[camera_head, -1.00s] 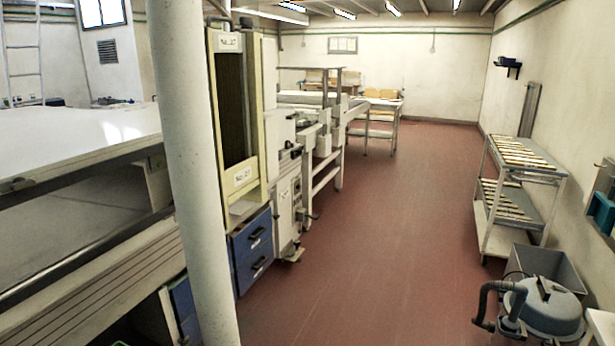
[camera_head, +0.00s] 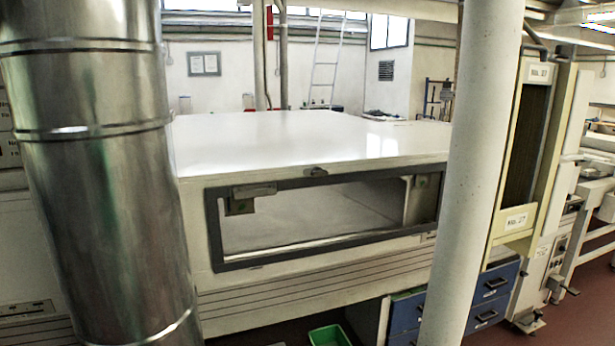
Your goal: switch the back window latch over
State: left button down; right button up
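A large white machine (camera_head: 300,130) fills the middle of the view. Its front has a long dark-framed window (camera_head: 330,258), and I can see through it to a pale inside. A small dark latch-like fitting (camera_head: 316,172) sits on the machine's edge just above this frame; I cannot tell its position. A wall window (camera_head: 389,24) shows at the back, upper right, too far for any latch on it to be made out. I cannot tell which one is the back window. Neither of my grippers is in view.
A shiny metal duct (camera_head: 100,180) stands close at left, and a white column (camera_head: 475,170) at right; both block part of the machine. Blue drawers (camera_head: 490,285) and a green bin (camera_head: 330,335) are low in front. Red floor (camera_head: 580,300) shows at lower right.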

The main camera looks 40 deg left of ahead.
aim_at(316, 171)
jog(key=u, duration=1.15)
